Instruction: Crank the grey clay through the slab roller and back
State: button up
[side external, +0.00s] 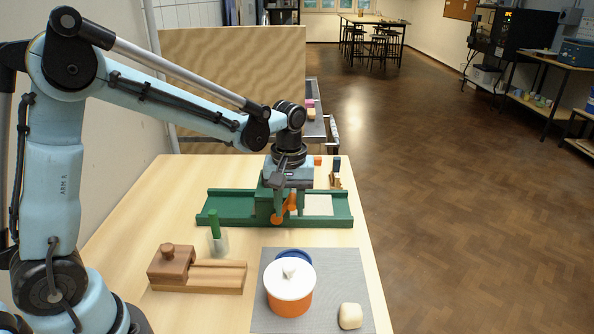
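The green slab roller (233,207) lies across the table, its bed reaching out to both sides of the upright housing. A pale, flat slab (318,204), apparently the clay, lies on the bed right of the housing; its left end is hidden or meets the housing. The orange crank (278,217) is on the near face of the housing, its arm slanting up to the right. My gripper (289,194) points down in front of the housing, at the upper end of the crank. The fingers overlap the crank, and I cannot tell whether they grip it.
In front are a wooden box with a slide (200,277), a clear cup with a green stick (215,234), and a grey mat (342,275) bearing a white-lidded orange pot (290,297) and a cream lump (350,317). Small blocks (336,167) stand behind the roller.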

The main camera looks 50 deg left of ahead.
jog(key=shift+a, duration=0.1)
jog(key=shift+s+a+r, duration=0.55)
jog(key=shift+s+a, duration=0.2)
jog(key=shift+s, duration=0.1)
jog(key=shift+s+a, duration=1.05)
jog(key=shift+a, duration=0.05)
jog(key=shift+s+a+f, duration=0.3)
jog(key=shift+s+a, duration=0.15)
jog(key=shift+s, duration=0.05)
jog(key=shift+s+a+f, duration=0.25)
jog(key=shift+s+a, duration=0.2)
jog(key=shift+f, duration=0.1)
